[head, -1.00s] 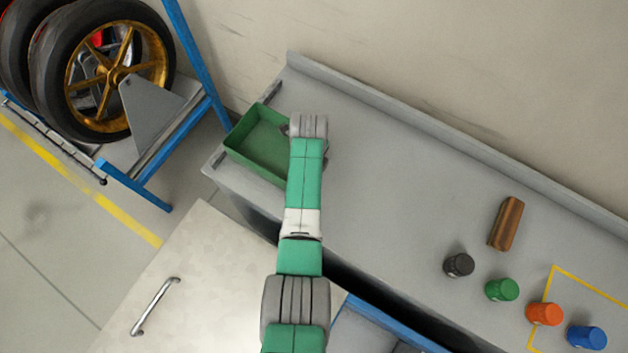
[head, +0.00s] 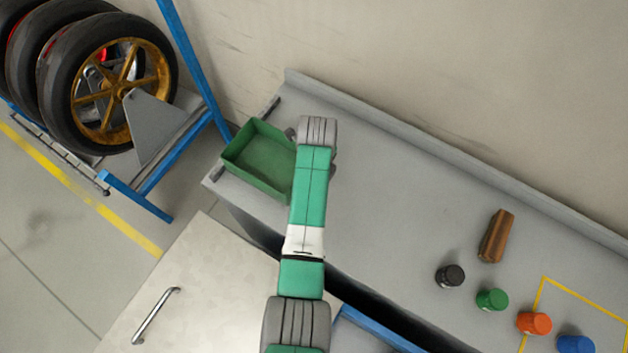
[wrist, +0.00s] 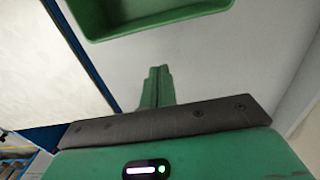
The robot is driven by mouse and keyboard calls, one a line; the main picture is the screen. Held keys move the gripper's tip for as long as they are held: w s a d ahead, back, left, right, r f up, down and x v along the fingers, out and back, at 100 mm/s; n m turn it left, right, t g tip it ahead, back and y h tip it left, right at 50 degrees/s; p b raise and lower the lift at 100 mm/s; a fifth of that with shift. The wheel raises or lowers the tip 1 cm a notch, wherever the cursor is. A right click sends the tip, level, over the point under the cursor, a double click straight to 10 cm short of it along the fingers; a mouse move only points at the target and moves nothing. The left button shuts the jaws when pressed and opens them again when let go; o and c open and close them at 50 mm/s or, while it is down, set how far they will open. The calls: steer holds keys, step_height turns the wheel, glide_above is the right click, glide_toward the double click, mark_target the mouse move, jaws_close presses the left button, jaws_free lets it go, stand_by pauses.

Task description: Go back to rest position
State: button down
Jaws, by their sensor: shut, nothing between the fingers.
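My gripper shows in the wrist view (wrist: 158,85), with its two green fingers together and nothing between them. It is over the grey bench top, apart from the green tray (wrist: 160,22), which lies beyond the fingertips at the top of that view. In the head view my green and grey arm reaches up over the bench's left part. Its end is just right of the green tray (head: 235,163), and the fingers are hidden behind the arm there.
On the bench (head: 390,190) to the right are a brown block (head: 497,236) and black (head: 450,276), green (head: 492,299), orange (head: 534,323) and blue (head: 575,344) capped pieces. A yellow outline surrounds space near them. A wheel rack (head: 150,190) stands left. The bench's middle is clear.

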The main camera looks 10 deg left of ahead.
step_height(320, 180, up, 3)
steer(key=shift+f, duration=0.1)
stand_by(0.4)
